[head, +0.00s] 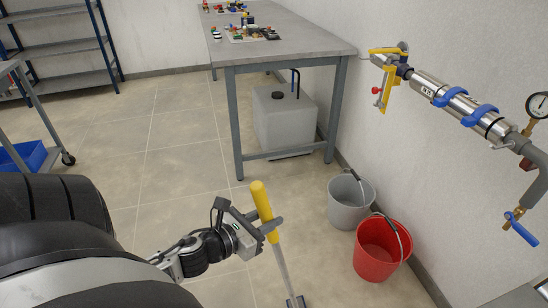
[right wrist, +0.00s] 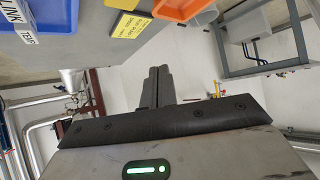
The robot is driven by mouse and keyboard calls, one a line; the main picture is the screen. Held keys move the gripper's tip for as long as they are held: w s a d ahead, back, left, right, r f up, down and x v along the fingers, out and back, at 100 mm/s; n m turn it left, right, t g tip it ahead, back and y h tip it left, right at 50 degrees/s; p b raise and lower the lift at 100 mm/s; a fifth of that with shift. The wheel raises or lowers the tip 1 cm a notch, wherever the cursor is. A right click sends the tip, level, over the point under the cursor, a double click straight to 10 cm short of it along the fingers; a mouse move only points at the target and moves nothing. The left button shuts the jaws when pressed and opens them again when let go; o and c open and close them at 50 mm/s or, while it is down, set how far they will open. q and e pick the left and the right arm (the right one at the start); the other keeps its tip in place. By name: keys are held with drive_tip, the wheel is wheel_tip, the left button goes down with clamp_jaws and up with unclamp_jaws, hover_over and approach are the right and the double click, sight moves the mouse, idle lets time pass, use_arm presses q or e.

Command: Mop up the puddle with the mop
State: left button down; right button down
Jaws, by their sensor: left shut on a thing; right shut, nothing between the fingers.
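The mop (head: 279,262) has a yellow upper grip and a thin light-grey shaft running down to the bottom edge of the head view. A small part of a dark piece shows at its lower end; the rest is cut off. My left gripper (head: 268,225) is shut on the mop handle, around the lower part of the yellow grip. The handle stands tilted over the tiled floor. I cannot make out a puddle in either view. My right gripper (right wrist: 156,86) shows in the right wrist view with its fingers together and nothing between them.
A grey bucket (head: 348,212) and a red bucket (head: 372,262) stand right of the mop by the wall. A workbench (head: 290,48) stands behind, with a white tank (head: 283,122) beneath. Pipework (head: 450,100) juts from the right wall.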

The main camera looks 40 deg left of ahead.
sight(258, 206)
use_arm(q)
drive_tip(key=shift+r+p, duration=0.6)
drive_tip(key=shift+r, duration=0.2)
wheel_tip(258, 206, up, 2)
drive_tip(key=shift+w+r+p, duration=0.1)
drive_tip(key=shift+r+p, duration=0.05)
drive_tip(key=shift+p, duration=0.9)
drive_tip(key=shift+r+p, duration=0.75)
drive_tip(key=shift+r, duration=0.05)
use_arm(e)
drive_tip(key=shift+s+d+r, duration=0.1)
drive_tip(key=shift+d+r, duration=0.15)
drive_tip(key=shift+r, duration=0.35)
drive_tip(key=shift+s+d+r, duration=0.1)
drive_tip(key=shift+d+r, duration=0.1)
drive_tip(key=shift+r, duration=0.35)
drive_tip(key=shift+a, duration=0.1)
use_arm(q)
drive_tip(key=shift+r, duration=0.1)
